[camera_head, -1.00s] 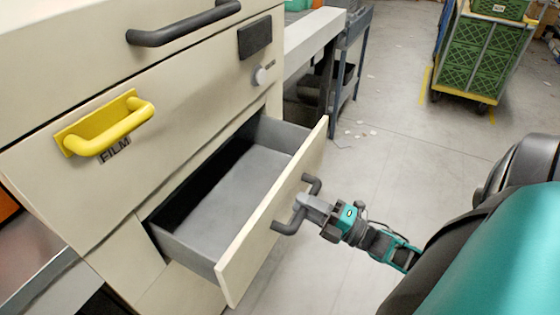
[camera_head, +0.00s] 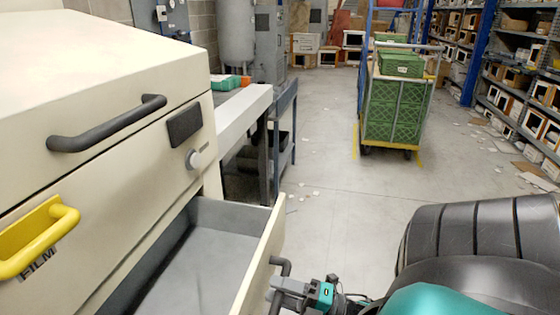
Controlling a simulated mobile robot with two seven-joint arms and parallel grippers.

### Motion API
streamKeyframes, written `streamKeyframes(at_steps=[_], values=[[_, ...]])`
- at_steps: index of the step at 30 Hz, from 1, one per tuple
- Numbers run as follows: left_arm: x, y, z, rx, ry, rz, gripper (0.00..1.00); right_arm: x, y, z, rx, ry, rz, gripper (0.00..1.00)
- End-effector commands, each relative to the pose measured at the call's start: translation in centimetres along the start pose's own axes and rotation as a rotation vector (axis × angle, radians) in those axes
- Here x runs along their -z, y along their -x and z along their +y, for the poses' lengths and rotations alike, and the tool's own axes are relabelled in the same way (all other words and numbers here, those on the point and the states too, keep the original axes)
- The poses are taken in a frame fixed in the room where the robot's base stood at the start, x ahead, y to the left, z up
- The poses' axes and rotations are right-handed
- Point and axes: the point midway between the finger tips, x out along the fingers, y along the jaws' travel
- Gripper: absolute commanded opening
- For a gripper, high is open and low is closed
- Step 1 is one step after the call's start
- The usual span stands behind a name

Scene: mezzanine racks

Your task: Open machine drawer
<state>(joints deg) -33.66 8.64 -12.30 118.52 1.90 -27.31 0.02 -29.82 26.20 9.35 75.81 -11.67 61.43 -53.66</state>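The machine drawer (camera_head: 215,262) is pulled well out of the cream machine (camera_head: 95,95); its grey inside looks empty. Its dark bar handle (camera_head: 281,266) is on the cream front panel at the lower middle of the view. My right gripper (camera_head: 280,288) is at this handle, its fingers around the bar, and appears shut on it. The lower part of the handle and the drawer's near end are cut off by the bottom edge. My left gripper is not in view.
A yellow handle (camera_head: 40,235) and a black handle (camera_head: 105,125) stick out from the machine above the drawer. A bench (camera_head: 240,112) stands behind it. A cart of green crates (camera_head: 393,108) stands farther back. The floor between is mostly clear, with small scraps.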

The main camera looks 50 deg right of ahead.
Motion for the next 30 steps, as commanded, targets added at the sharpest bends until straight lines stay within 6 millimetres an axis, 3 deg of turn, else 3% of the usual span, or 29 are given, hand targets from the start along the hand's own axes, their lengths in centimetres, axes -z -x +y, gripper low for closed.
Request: streamKeyframes(at_steps=[7,11,24,30], values=[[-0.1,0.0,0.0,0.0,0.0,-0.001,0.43,0.0,0.1,0.0,0.001,0.0,0.0,0.46],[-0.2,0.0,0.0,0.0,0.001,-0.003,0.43,0.0,1.3,-0.1,0.003,-0.001,-0.001,0.46],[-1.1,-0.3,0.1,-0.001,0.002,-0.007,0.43,0.0,10.4,-0.2,0.004,0.0,-0.001,0.46],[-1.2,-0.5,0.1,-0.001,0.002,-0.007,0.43,0.0,12.5,-0.1,0.001,0.0,0.0,0.46]])
